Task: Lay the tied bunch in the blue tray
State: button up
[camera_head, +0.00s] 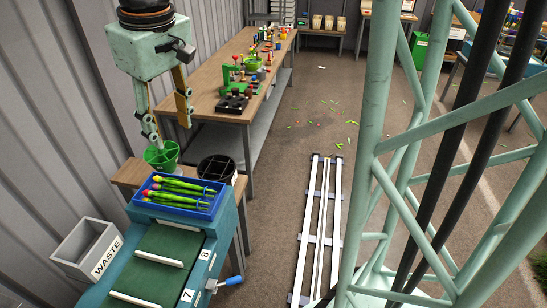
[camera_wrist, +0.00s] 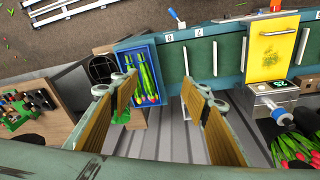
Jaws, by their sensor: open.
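The blue tray (camera_head: 172,212) stands at the far end of the green-topped conveyor. Several green tulip stems with yellow and pink heads, the bunch (camera_head: 180,195), lie lengthwise inside it. A tie cannot be made out clearly. In the wrist view the tray (camera_wrist: 122,47) and the bunch (camera_wrist: 149,75) show just beyond my left finger, which hides part of them. My gripper (camera_head: 170,134) is open and empty, above and behind the tray in the head view, apart from the stems. Its spread fingers also show in the wrist view (camera_wrist: 159,82).
A green bucket (camera_head: 163,157) stands behind the tray and a black divided bin (camera_head: 216,170) to its right. A grey WASTE box (camera_head: 87,250) is at left. A long bench (camera_head: 215,85) holds small tools. Red tulips (camera_wrist: 298,148) show at the wrist view's right.

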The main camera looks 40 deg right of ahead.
jog(key=s+r+m+t, duration=0.1)
jog(key=s+r, duration=0.1)
jog(key=s, duration=1.2)
jog(key=s+r+m, duration=0.2)
jog(key=s+r, duration=0.1)
jog(key=s, duration=1.1)
jog(key=shift+s+t, duration=0.25)
jog(key=shift+t, duration=0.15)
notch_tip(320, 180, down, 12)
jog(key=b, duration=1.2)
jog(key=shift+r, duration=0.15)
